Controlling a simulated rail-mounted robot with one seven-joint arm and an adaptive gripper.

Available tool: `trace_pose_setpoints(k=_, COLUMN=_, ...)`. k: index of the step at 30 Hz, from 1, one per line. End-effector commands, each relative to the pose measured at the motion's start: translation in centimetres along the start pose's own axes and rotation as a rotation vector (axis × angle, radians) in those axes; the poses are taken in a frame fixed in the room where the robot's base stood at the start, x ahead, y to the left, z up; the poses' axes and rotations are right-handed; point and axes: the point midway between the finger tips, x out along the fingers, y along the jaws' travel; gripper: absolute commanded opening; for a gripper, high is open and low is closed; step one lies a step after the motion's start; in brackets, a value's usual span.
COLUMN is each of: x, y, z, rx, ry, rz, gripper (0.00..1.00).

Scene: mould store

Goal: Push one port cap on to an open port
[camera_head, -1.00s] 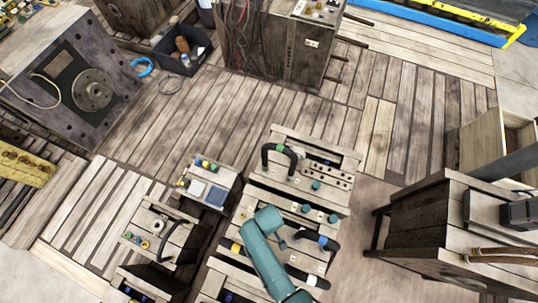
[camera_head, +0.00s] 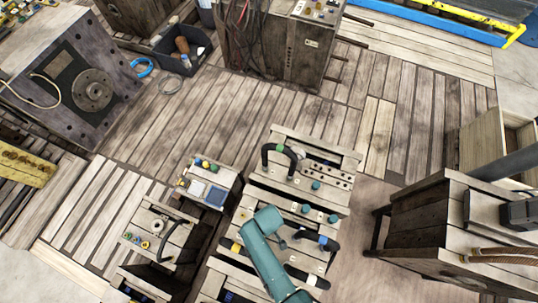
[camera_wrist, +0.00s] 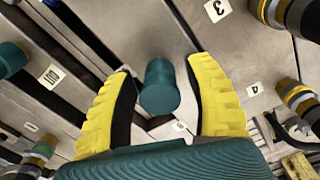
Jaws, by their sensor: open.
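In the wrist view my gripper (camera_wrist: 159,66) is open, with one yellow finger on each side of a teal port cap (camera_wrist: 160,88). Clear gaps show between this cap and the fingers. The cap stands up from a grey metal surface; what lies under it is hidden. Another teal cap (camera_wrist: 10,59) is at the left edge. In the head view, teal caps (camera_head: 316,185), (camera_head: 305,208) and (camera_head: 333,218) stand on the wooden mould blocks (camera_head: 325,146). My teal arm covers part of these blocks, and the gripper cannot be made out there. I cannot tell which port is open.
Banded hose fittings (camera_wrist: 298,98) stand at the right of the wrist view, near number labels (camera_wrist: 217,9). In the head view, a black hose (camera_head: 268,155) arches over the blocks. A small crate (camera_head: 208,184) stands to their left and a wooden cabinet (camera_head: 415,231) to their right.

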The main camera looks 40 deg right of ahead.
Motion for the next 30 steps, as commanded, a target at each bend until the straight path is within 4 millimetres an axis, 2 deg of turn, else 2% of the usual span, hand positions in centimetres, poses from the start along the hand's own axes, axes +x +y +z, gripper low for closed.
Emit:
trace_pose_setpoints(k=5, x=-2.8, y=0.0, z=-0.1, rx=0.0, ry=0.005, rz=0.001, gripper=0.53)
trace_pose_setpoints(k=12, x=-8.8, y=0.0, z=-0.1, rx=0.0, ry=0.006, rz=0.001, gripper=0.53)
trace_pose_setpoints(k=15, x=-10.5, y=0.0, z=-0.1, rx=0.0, ry=0.004, rz=0.001, gripper=0.53)
trace_pose_setpoints(k=20, x=-11.8, y=0.0, z=0.0, rx=0.0, ry=0.001, rz=0.0, gripper=0.53)
trace_pose_setpoints(k=30, x=-11.9, y=0.0, z=0.0, rx=0.0, ry=0.001, rz=0.0, gripper=0.53)
